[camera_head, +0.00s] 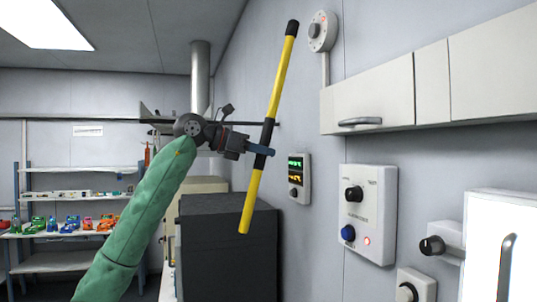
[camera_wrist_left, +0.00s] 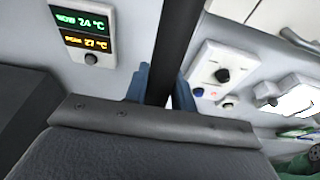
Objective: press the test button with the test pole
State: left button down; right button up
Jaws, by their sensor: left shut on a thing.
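The test pole (camera_head: 279,75) is yellow with a black end at the top and a black grip section. My left gripper (camera_head: 261,150) is shut on the black section and holds the pole nearly upright, its top leaning right. The left wrist view shows the black section (camera_wrist_left: 178,45) between the blue fingers of the left gripper (camera_wrist_left: 161,88). My right gripper is out of view.
A wall cabinet (camera_head: 375,98) juts out below and right of the round unit. A temperature display (camera_head: 299,178) and a knob panel (camera_head: 369,213) are on the wall. A dark box (camera_head: 228,250) stands below the pole. Shelves (camera_head: 80,197) are at the far left.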

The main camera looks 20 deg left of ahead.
pick_arm(q)
jog(key=s+a+b, duration=0.2)
jog(key=s+a, duration=0.2)
jog(key=a, duration=0.2)
jog(key=shift+s+a, duration=0.3)
jog(key=shift+a, duration=0.05)
dwell(0.4)
jog(key=shift+f+b, duration=0.15)
jog(key=shift+b, duration=0.2)
